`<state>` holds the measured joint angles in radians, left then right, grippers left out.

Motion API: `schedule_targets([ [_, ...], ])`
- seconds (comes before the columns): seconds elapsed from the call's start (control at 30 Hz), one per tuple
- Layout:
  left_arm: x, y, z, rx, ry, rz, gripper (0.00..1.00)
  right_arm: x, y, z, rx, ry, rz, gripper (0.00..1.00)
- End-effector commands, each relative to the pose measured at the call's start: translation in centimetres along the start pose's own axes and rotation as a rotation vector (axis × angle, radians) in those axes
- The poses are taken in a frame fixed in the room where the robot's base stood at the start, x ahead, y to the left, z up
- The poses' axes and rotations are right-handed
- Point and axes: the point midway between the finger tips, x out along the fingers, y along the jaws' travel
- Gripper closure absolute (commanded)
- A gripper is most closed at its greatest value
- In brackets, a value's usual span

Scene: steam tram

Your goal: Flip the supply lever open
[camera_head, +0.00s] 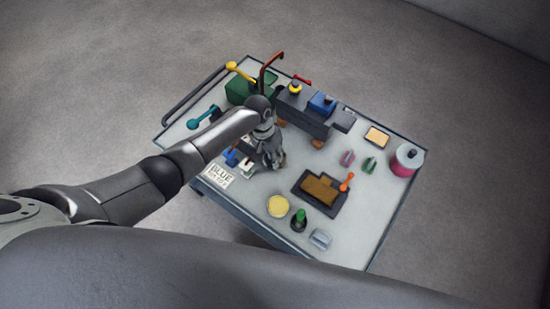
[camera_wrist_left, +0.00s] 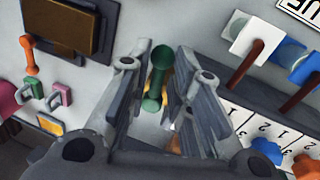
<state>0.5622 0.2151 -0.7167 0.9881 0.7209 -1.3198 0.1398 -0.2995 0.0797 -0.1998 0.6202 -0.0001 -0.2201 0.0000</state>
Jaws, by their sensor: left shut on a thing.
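My left gripper (camera_head: 273,159) is low over the middle-left of the table, beside the dark tram body (camera_head: 303,110). In the left wrist view its fingers (camera_wrist_left: 165,90) are closed around a slim green piece with flared ends (camera_wrist_left: 158,72). The head view hides this piece behind the hand. I cannot tell which lever is the supply lever. A yellow-ended lever (camera_head: 240,71) stands by a green box (camera_head: 238,91), with a teal lever (camera_head: 203,117) to its left and a bent red-brown lever (camera_head: 268,67) to its right. My right gripper is not in view.
A dark tray (camera_head: 318,207) with a brown block and an orange lever (camera_head: 347,180) lies right of the hand. Small clips, a pink spool (camera_head: 405,161), a yellow disc (camera_head: 278,206) and a green-topped piece (camera_head: 299,219) stand around.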

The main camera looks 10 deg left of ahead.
Motion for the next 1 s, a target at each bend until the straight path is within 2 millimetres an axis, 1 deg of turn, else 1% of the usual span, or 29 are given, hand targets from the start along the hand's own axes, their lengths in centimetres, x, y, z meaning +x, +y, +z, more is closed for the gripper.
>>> schedule_targets([
  [0.1,-0.02,-0.44,-0.2,0.082,-0.014,-0.001,1.0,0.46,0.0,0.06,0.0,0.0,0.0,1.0],
  [0.23,-0.11,-0.62,-0.19,0.134,-0.025,0.0,1.0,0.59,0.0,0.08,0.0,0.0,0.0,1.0],
  [0.57,-0.2,-0.69,-0.19,0.146,-0.027,-0.001,1.0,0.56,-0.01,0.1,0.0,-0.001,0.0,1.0],
  [0.6,-0.2,-0.7,-0.19,0.146,-0.027,-0.001,0.77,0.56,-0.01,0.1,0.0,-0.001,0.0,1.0],
  [0.67,-0.2,-0.71,-0.19,0.146,-0.027,-0.001,0.7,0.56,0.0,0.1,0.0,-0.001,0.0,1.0],
  [0.7,-0.2,-0.71,-0.18,0.145,-0.027,-0.001,0.67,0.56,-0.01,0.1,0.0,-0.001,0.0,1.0],
  [1.0,-0.23,-0.66,-0.16,0.145,-0.027,0.0,0.67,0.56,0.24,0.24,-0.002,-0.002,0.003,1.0],
])
